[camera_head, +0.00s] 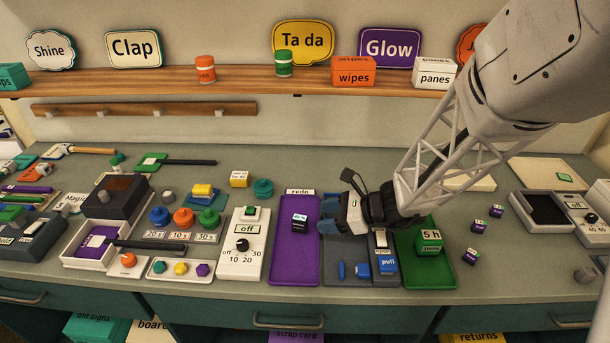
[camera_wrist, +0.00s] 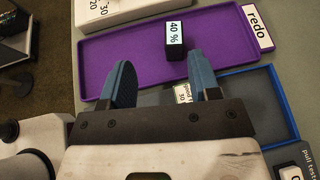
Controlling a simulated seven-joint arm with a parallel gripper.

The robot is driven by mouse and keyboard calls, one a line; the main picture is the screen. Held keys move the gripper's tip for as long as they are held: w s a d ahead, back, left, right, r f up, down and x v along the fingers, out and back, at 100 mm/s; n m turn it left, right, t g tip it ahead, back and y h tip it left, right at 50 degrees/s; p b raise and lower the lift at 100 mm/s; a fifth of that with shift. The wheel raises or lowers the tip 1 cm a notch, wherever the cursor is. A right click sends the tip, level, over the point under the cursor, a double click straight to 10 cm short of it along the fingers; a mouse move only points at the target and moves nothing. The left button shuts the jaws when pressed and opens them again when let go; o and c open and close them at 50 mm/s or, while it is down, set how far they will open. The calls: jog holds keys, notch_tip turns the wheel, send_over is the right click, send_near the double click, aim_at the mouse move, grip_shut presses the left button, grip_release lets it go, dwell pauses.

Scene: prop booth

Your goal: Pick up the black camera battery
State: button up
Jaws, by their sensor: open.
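A black camera battery with a "40 %" label (camera_head: 300,223) sits on the purple tray marked "redo" (camera_head: 296,265). In the wrist view the battery (camera_wrist: 176,43) lies ahead of the fingertips, nearer the right finger. My gripper (camera_head: 328,215) is open, just right of the battery and apart from it. In the wrist view its blue fingers (camera_wrist: 162,68) are spread with no battery between the tips. A small pale label (camera_wrist: 183,93) shows between the fingers further back; the thing under it is mostly hidden.
A grey tray with blue edge (camera_head: 341,270) is right of the purple tray, partly under my arm. A green tray (camera_head: 440,278) holds a green "5 h" box (camera_head: 429,241). Several small dark labelled blocks (camera_head: 478,226) lie further right. A white dial box (camera_head: 238,258) stands close on the left.

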aim_at(302, 218)
jog(key=shift+w+f+m+t+y, duration=0.3)
jog(key=shift+w+f+m, duration=0.35)
jog(key=shift+w, duration=0.1)
jog(key=shift+a, duration=0.2)
jog(key=shift+x, duration=1.2)
jog(key=shift+f+x, duration=0.2)
jog(key=shift+x, duration=2.4)
jog(key=shift+d, duration=0.1)
jog(key=c, duration=1)
jog(key=shift+r, duration=0.2)
